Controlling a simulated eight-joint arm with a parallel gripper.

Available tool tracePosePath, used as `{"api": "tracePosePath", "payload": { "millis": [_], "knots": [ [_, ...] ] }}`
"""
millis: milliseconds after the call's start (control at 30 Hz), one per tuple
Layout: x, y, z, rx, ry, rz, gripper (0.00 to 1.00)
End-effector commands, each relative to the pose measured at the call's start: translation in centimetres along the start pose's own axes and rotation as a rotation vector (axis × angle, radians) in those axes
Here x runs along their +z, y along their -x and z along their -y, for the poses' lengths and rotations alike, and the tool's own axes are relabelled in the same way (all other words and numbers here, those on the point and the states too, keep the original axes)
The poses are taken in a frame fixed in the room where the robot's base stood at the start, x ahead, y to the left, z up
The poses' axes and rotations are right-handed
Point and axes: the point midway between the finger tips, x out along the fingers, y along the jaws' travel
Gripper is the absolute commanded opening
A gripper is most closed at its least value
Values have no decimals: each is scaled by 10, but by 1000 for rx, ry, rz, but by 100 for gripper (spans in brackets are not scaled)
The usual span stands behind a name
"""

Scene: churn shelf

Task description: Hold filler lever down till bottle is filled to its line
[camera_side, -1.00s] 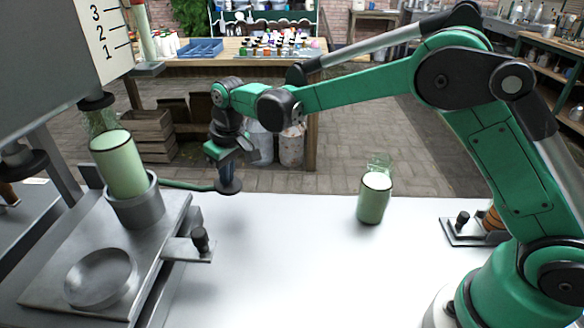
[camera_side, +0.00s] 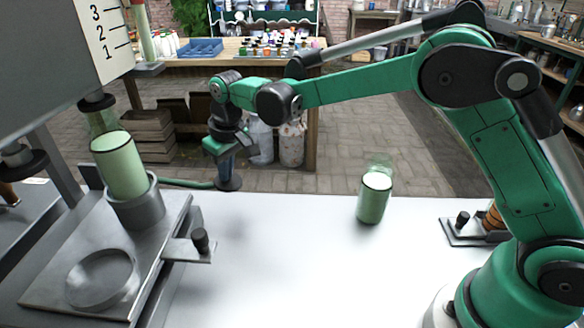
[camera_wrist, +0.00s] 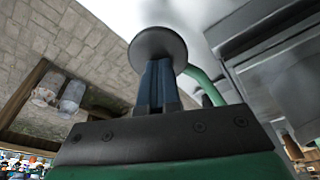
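The filler lever is a green rod that runs right from the machine to a dark round end (camera_side: 228,184); that end is also in the wrist view (camera_wrist: 157,42). My gripper (camera_side: 227,172) points down onto it, its blue fingers together; they also show in the wrist view (camera_wrist: 157,75). The fingertips meet the round end, but I cannot tell how firmly they press. A clear bottle (camera_side: 121,170) with pale green liquid leans slightly in a grey cup (camera_side: 138,205) under the nozzle (camera_side: 97,103). The liquid's top is about at its dark line.
A second green-filled bottle (camera_side: 374,198) stands on the white bench (camera_side: 300,270), its liquid near its dark line. A grey plate with a round recess (camera_side: 102,278) lies front left. A black-knobbed bracket (camera_side: 200,240) juts out beside it. The middle of the bench is clear.

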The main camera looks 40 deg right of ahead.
Motion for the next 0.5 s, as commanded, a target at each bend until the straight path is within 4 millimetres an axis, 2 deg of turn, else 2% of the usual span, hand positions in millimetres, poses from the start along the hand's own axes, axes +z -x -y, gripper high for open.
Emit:
{"api": "tracePosePath", "payload": {
  "millis": [133, 500],
  "knots": [
    [-2, 9, 1, -1, 0, -1, 0],
    [-3, 13, 1, -1, 0, -1, 0]
  ]
}}
